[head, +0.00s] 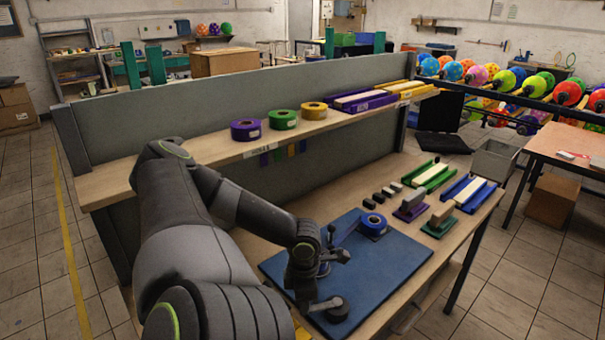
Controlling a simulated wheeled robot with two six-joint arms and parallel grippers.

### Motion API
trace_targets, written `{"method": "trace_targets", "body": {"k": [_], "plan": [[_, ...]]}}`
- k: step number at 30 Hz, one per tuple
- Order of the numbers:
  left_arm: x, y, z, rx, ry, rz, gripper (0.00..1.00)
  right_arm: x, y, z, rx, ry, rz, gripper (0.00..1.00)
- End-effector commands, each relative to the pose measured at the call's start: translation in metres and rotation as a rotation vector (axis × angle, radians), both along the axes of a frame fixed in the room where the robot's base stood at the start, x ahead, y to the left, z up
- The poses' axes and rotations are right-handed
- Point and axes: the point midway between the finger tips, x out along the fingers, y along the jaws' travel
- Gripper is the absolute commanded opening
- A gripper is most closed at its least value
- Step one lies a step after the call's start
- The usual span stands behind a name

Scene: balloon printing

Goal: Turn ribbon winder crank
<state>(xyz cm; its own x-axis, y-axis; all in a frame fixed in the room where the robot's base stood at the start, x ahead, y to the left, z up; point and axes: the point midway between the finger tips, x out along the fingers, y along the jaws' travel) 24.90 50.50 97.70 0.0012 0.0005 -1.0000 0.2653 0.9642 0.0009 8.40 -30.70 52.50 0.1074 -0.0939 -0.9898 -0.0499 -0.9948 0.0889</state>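My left gripper (325,254) is low over the blue mat (400,262) on the workbench, at the end of my dark grey arm. Dark upright and round parts, likely of the ribbon winder (336,308), show beside and below it. My wrist hides much of the winder, and I cannot tell which part is the crank or whether the gripper touches it. A blue ribbon roll (373,222) sits at the mat's far edge, with a blue strip running toward the gripper. The gripper's fingers are too small and dark to judge. My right gripper is out of view.
A shelf (222,150) above the bench holds purple (246,130), green (284,120) and yellow (314,113) rolls. Small dark blocks, stamps and a blue-edged tray (470,192) stand right of the mat. The mat's right part is clear.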

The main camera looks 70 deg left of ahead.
Motion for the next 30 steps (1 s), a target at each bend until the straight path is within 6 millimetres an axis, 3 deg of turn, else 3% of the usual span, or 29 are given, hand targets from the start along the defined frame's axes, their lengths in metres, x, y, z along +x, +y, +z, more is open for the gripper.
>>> {"method": "trace_targets", "body": {"k": [1,5,16,30], "plan": [[0.002,-0.002,0.000,-0.005,-0.009,-0.004,0.25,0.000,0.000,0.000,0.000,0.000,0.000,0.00],[0.002,-0.001,0.000,-0.004,-0.007,-0.003,0.42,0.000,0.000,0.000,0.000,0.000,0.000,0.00],[0.000,0.000,0.005,-0.001,-0.002,-0.001,0.43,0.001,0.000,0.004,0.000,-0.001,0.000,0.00],[0.001,0.000,0.074,0.000,0.000,-0.003,0.43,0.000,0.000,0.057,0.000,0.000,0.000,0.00]]}}
